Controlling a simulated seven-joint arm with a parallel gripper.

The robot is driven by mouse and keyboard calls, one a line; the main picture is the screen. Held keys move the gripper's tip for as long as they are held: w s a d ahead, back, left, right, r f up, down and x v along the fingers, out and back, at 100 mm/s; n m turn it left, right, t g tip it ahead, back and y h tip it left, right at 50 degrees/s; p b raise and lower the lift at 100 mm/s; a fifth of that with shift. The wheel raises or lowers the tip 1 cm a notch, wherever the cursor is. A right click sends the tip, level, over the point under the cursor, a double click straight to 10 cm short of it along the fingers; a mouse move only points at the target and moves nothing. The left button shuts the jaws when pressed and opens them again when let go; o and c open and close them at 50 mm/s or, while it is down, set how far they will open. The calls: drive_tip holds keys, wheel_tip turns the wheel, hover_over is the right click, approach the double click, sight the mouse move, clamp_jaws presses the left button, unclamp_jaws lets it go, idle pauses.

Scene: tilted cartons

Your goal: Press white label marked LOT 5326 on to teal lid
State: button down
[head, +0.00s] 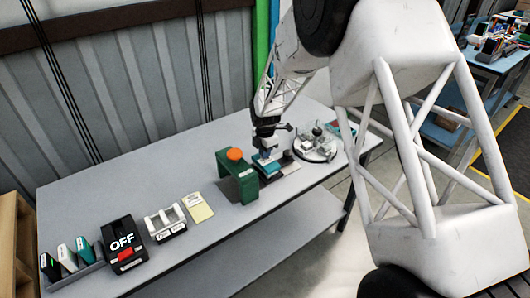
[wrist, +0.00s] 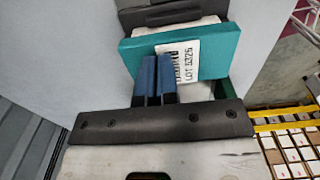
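The teal lid (wrist: 212,51) is tilted and fills the upper middle of the wrist view. The white label marked LOT 5326 (wrist: 186,60) lies against its face, looking flat, with its print running sideways. My gripper (wrist: 157,62) has its two blue fingers close together with only a thin gap between them. The fingertips overlap the label's left part and hide some of it; I cannot tell whether they touch. In the head view, my gripper (head: 267,152) is low over the teal-lidded carton (head: 269,168), just right of the green stand.
The green stand with an orange top (head: 236,172) is close left of my gripper. A round tray with small items (head: 314,155) is close right. A yellow pad (head: 200,209), a white holder (head: 166,222), an OFF box (head: 124,246) and a rack (head: 70,272) stand further left on the grey table (head: 112,192).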

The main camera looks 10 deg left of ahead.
drive_tip(key=c, duration=1.3)
unclamp_jaws()
drive_tip(key=shift+r, duration=3.85)
drive_tip(key=shift+r, duration=0.15)
drive_tip(key=shift+r, duration=2.9)
